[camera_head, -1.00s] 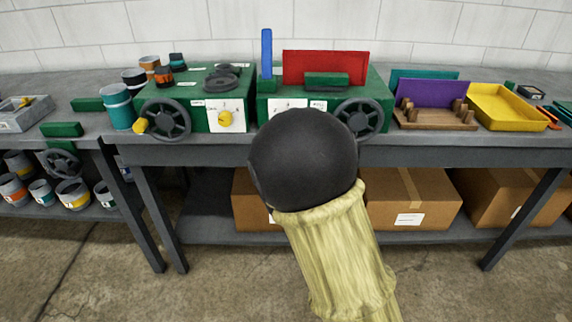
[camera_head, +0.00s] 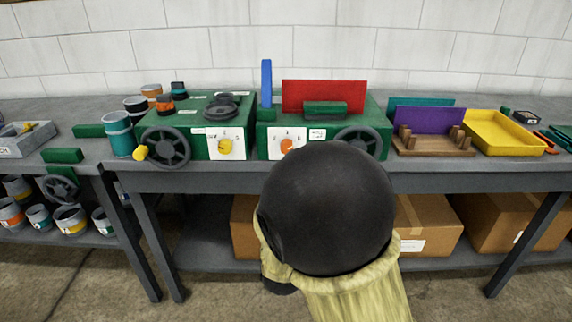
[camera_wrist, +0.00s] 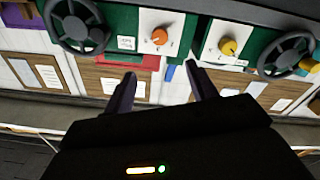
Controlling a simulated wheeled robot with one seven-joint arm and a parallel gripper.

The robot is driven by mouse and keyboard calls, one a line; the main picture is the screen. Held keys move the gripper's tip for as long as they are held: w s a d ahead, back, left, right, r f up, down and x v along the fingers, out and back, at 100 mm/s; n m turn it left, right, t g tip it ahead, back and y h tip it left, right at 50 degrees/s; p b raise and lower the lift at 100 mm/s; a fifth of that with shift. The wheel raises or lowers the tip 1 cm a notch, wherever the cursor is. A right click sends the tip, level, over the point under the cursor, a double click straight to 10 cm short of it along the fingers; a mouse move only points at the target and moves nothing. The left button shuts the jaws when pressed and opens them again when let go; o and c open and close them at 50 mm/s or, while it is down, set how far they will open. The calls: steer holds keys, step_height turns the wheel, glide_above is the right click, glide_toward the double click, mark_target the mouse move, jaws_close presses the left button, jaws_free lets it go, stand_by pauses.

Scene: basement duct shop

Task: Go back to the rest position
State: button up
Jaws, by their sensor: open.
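My gripper (camera_wrist: 160,92) shows in the wrist view with its two dark fingers apart and nothing between them. It is in front of two green machine boxes, short of their front panels. In the head view my own arm, a large black ball joint with a pale yellow sleeve, hides the gripper. The left green box (camera_head: 190,145) has a dial panel with a yellow knob (camera_head: 225,146) and a black handwheel (camera_head: 166,148). The right green box (camera_head: 376,118) has an orange knob (camera_head: 287,146) and a handwheel (camera_head: 357,142), partly behind my arm.
The grey workbench (camera_head: 240,177) runs across the view. A red panel (camera_head: 323,93) and blue bar (camera_head: 266,80) stand on the right box. A yellow tray (camera_head: 503,134) and a wooden rack (camera_head: 437,147) stand to the right. Cardboard boxes (camera_head: 425,228) sit on the lower shelf.

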steer(key=s+d+f+m+g+y, duration=0.1)
steer(key=s+d+f+m+g, duration=0.15)
steer(key=d+f+g, duration=0.5)
steer(key=s+d+f+m+g, duration=0.1)
steer(key=s+d+f+g, duration=0.1)
steer(key=s+d+g, duration=0.35)
steer(key=s+d+f+g, duration=0.2)
steer(key=s+d+f, duration=0.1)
steer(key=s, duration=0.6)
steer(key=w+p+v, duration=0.2)
steer(key=p+v, duration=0.9)
steer(key=w+a+r+p+v, duration=0.1)
steer(key=w+p+v, duration=0.2)
steer(key=p+v, duration=0.8)
steer(key=shift+a+r+g+h+p, duration=0.15)
steer(key=shift+r+g+h+p, duration=0.15)
steer(key=shift+r+p, duration=0.15)
